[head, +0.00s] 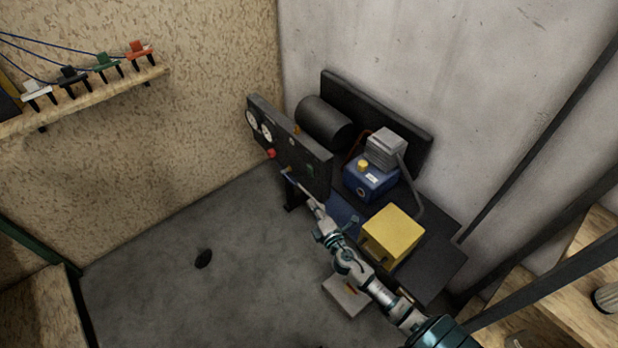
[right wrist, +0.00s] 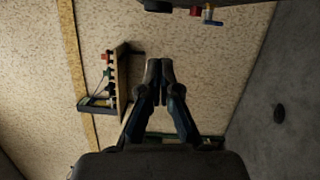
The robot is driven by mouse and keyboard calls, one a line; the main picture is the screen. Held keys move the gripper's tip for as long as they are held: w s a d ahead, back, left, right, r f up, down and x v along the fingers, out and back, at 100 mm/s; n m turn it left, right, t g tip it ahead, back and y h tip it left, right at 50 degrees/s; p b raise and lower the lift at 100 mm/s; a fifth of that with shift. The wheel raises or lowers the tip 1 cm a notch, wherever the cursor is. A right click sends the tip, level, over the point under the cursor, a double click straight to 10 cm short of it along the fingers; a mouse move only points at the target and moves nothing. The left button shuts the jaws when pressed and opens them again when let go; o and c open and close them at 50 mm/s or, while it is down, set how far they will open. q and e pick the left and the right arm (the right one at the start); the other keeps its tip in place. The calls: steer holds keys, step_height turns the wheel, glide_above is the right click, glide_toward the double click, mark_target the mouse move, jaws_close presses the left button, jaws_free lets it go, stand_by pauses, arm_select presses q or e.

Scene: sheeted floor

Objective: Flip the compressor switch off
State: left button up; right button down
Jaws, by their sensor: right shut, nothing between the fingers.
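The compressor stands against the wall in the head view, with a dark tank (head: 324,121), a blue motor block (head: 369,183) and a yellow box (head: 392,234). Its upright black panel (head: 283,137) carries two round white gauges (head: 267,132), a red knob (head: 271,153) and a small green part (head: 311,171). I cannot tell which part is the switch or its position. My right gripper (head: 299,186) is in front of the panel's lower edge; contact is unclear. In the right wrist view its fingers (right wrist: 160,68) are shut and empty, with the red knob (right wrist: 195,12) beyond. My left gripper is out of view.
A wooden shelf (head: 90,99) with coloured clamps and blue cables is on the left wall. A small dark round spot (head: 203,258) marks the otherwise open grey floor. Dark bars and wooden shelving (head: 560,285) stand at the right.

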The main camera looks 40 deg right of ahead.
mark_target(310, 171)
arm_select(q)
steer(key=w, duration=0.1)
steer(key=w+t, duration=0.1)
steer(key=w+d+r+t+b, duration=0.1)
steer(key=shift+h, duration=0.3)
arm_select(e)
steer(key=w+d, duration=0.2)
steer(key=w, duration=0.1)
steer(key=w+d, duration=0.1)
steer(key=w, duration=0.2)
steer(key=w+d, duration=0.2)
steer(key=w, duration=0.2)
steer(key=shift+d+r, duration=0.25)
steer(key=shift+d, duration=0.1)
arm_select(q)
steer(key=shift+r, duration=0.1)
arm_select(e)
steer(key=shift+r, duration=0.1)
